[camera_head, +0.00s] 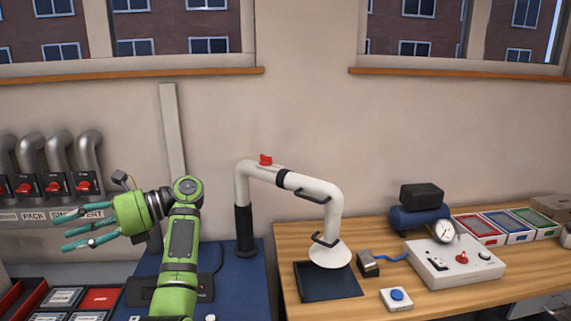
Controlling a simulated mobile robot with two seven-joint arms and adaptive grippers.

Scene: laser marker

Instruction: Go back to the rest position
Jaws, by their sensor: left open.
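My left gripper (90,230) is at the left of the head view, at the end of my green arm (180,245). Its teal fingers point left and are spread apart, with nothing between them. It is in front of the wall pipes and above the bench with the trays. My right gripper does not show in this view.
A white extraction arm (290,180) with a cone hood stands right of my arm, over a black pad (328,283) on the wooden table (420,300). A control box (455,262) and coloured trays (506,226) are at right. Pipes with red valves (83,186) line the left wall.

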